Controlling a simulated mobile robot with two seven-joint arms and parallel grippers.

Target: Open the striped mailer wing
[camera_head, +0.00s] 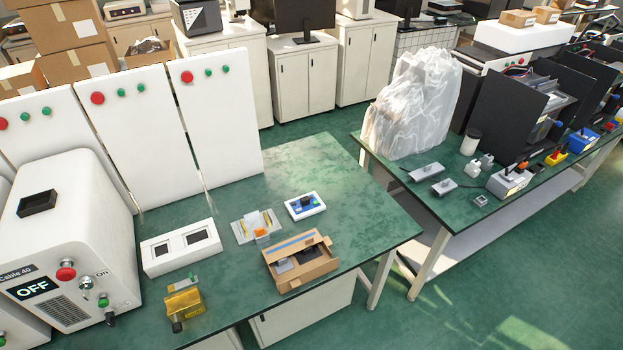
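A small brown cardboard mailer box (311,273) sits on the green table near its front right edge. A flap with a blue stripe (294,243) runs along its far side; I cannot tell exactly how far it is folded. The top is at least partly open, and grey and dark items (291,262) show inside. A small orange-brown piece shows at the box's right far corner. Neither of my grippers is in view.
On the same green table (345,205) are a white double-socket panel (181,248), a yellow device (185,304), a clear packet with orange parts (257,226) and a white-blue module (305,205). A white machine reading OFF (70,235) stands left. The table's back right is clear.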

